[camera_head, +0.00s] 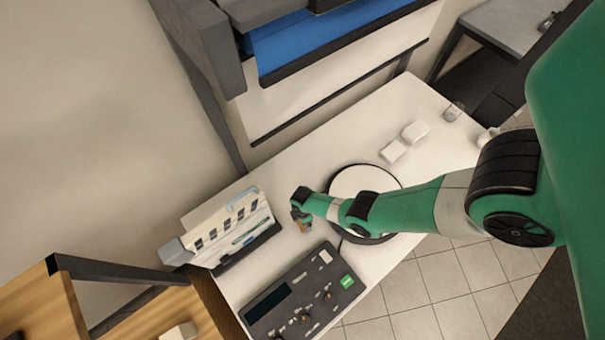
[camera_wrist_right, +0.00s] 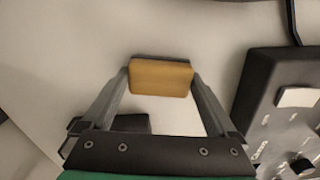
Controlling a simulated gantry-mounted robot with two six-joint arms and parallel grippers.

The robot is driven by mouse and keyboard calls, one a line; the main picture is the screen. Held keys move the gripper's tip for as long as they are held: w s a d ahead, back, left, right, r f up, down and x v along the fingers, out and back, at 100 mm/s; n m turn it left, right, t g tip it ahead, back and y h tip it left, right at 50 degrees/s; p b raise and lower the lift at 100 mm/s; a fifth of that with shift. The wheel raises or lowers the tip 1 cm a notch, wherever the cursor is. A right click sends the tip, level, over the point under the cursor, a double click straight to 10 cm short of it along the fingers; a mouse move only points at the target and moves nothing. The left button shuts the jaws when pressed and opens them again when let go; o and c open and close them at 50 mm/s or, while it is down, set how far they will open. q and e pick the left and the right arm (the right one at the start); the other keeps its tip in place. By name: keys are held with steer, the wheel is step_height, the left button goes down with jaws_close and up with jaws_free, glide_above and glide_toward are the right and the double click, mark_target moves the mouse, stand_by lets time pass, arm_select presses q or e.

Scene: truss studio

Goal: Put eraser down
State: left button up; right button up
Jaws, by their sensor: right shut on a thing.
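The eraser (camera_wrist_right: 161,77) is a small block with a tan-orange face and a dark edge. In the right wrist view it sits between the two fingertips of my right gripper (camera_wrist_right: 160,80), which is shut on it. I cannot tell whether the eraser touches the table. My left gripper is not in view.
A dark control panel (camera_head: 275,318) with knobs lies close by at the front. A white rack (camera_head: 235,226) with slots stands at the left. A round white disc (camera_head: 362,180) lies under my right arm. Two white blocks (camera_head: 392,151) lie farther back. Bare tabletop surrounds the gripper.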

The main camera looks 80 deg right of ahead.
steer(key=shift+f, duration=0.15)
steer(key=shift+c, duration=1.3)
steer(key=shift+f, duration=0.2)
steer(key=o, duration=1.1)
steer(key=shift+r, duration=0.1)
arm_select(q)
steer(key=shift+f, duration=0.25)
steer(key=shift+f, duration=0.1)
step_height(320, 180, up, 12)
steer(key=p, duration=1.1)
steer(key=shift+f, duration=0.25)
arm_select(e)
step_height(320, 180, up, 11)
steer(key=shift+w+a+r, duration=0.1)
steer(key=shift+w+r, duration=0.05)
steer(key=shift+r, duration=0.05)
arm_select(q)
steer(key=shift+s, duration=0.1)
